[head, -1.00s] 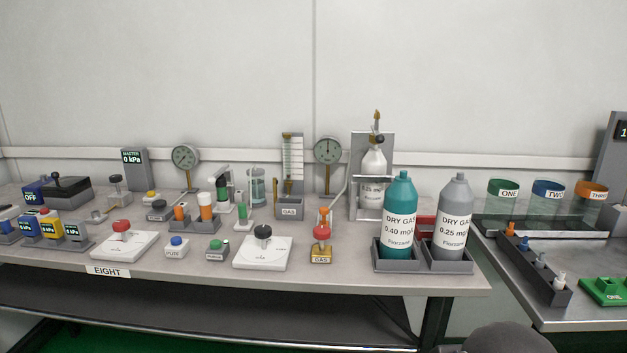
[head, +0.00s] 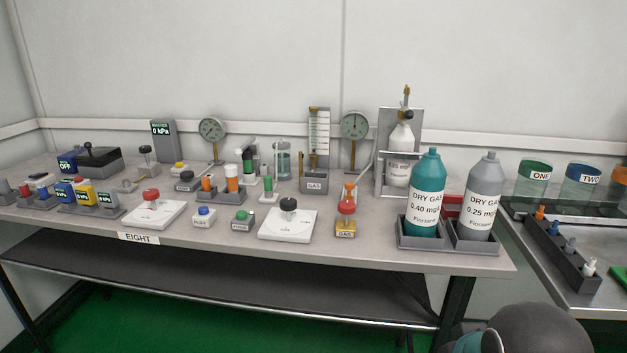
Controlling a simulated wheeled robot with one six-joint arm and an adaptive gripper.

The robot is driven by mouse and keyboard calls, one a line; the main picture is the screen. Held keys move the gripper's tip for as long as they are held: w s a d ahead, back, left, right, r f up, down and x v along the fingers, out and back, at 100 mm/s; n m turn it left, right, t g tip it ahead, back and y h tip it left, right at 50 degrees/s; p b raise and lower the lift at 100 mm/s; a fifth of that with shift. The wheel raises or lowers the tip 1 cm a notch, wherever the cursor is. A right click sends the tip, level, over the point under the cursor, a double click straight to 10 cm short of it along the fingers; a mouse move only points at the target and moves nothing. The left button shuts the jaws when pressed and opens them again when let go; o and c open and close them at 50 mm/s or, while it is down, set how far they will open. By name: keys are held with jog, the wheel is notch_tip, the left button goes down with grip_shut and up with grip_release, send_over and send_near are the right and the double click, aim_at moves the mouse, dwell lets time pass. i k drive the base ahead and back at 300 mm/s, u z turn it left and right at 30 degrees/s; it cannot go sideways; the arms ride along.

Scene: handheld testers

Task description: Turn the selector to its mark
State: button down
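Two knobs on white plates stand on the bench, and I cannot tell from here which is the selector. One is a red knob (head: 151,195) on a white plate (head: 170,213) at the left front. The other is a black knob (head: 289,205) on a white plate (head: 273,230) near the middle front. The plates carry small dark markings, too small to read. The pointer direction of each knob is too small to tell. My gripper is not in view; only a dark rounded part of my arm shows at the bottom right.
Right of the black knob stand a red and orange GAS valve (head: 346,206) and two bottles, teal (head: 425,180) and grey (head: 486,185), in dark trays. Small PUSH-type buttons (head: 204,215) sit between the plates. Another bench (head: 585,240) stands at the right.

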aim_at(289, 205)
jog(key=z, duration=2.2)
jog(key=k, duration=1.2)
jog(key=u, duration=2)
jog(key=i, duration=0.5)
jog(key=u, duration=0.05)
